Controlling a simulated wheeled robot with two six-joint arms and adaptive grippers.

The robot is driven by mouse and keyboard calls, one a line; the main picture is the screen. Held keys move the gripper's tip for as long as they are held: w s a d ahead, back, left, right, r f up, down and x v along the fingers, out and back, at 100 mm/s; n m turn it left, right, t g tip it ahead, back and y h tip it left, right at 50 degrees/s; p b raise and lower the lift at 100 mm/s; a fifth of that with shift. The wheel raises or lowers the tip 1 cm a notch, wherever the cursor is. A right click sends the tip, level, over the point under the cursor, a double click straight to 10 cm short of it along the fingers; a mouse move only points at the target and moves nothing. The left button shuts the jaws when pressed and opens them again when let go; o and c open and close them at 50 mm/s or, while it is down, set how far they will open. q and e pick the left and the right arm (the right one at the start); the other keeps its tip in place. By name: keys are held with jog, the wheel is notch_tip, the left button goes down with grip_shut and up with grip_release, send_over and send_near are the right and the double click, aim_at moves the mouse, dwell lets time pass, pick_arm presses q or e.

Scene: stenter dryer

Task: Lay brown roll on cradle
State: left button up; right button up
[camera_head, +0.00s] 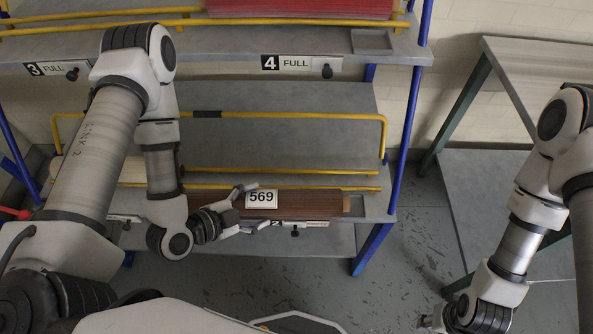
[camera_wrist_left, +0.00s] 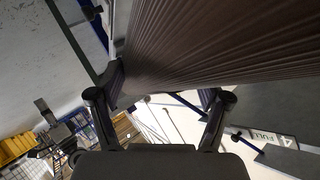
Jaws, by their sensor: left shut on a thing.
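The brown roll (camera_head: 310,204), with a white tag reading 569, lies lengthwise across the head view at the front of the lower shelf. In this view it is just below the front yellow rail (camera_head: 300,188). I cannot tell whether it rests on anything. My left gripper (camera_head: 252,208) is shut on the roll near its left end. In the left wrist view the ribbed roll (camera_wrist_left: 220,40) runs between the fingers (camera_wrist_left: 160,90). No cradle stands out clearly; the lower shelf's yellow rails may be part of it. My right gripper (camera_head: 428,322) is low at the bottom edge, its fingers barely visible.
The upper shelf carries labels 3 FULL (camera_head: 52,69) and 4 FULL (camera_head: 287,63) and a red roll (camera_head: 300,8). A pale roll (camera_head: 115,170) lies at the left of the lower shelf. Blue posts (camera_head: 410,125) bound the rack at right. A grey table (camera_head: 540,75) stands further right.

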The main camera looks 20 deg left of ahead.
aim_at(267, 199)
pick_arm(q)
jog(key=w+b, duration=0.1)
jog(key=d+b, duration=0.1)
jog(key=w+d+b, duration=0.1)
jog(key=b, duration=0.1)
jog(key=shift+w+f, duration=0.25)
jog(key=shift+w, duration=0.1)
jog(key=w+b, duration=0.2)
jog(key=b, duration=0.1)
jog(key=w+b, duration=0.1)
jog(key=shift+w+d+f+b, duration=0.2)
jog(key=shift+d+f+b, duration=0.1)
jog(key=shift+d+f, duration=0.05)
jog(key=w+f, duration=0.1)
jog(key=w, duration=0.1)
jog(key=w+d+f, duration=0.1)
jog(key=w, duration=0.2)
jog(key=w+d+f, duration=0.1)
jog(key=w, duration=0.1)
jog(key=shift+w+d+p, duration=0.15)
jog(key=shift+w+p, duration=0.15)
jog(key=shift+w, duration=0.05)
jog(key=o, duration=1.7)
pick_arm(e)
notch_tip(267, 199, down, 9)
jog(key=s, duration=0.1)
jog(key=shift+s+d+r, duration=0.15)
jog(key=shift+r, duration=0.05)
pick_arm(q)
jog(key=shift+s, duration=0.1)
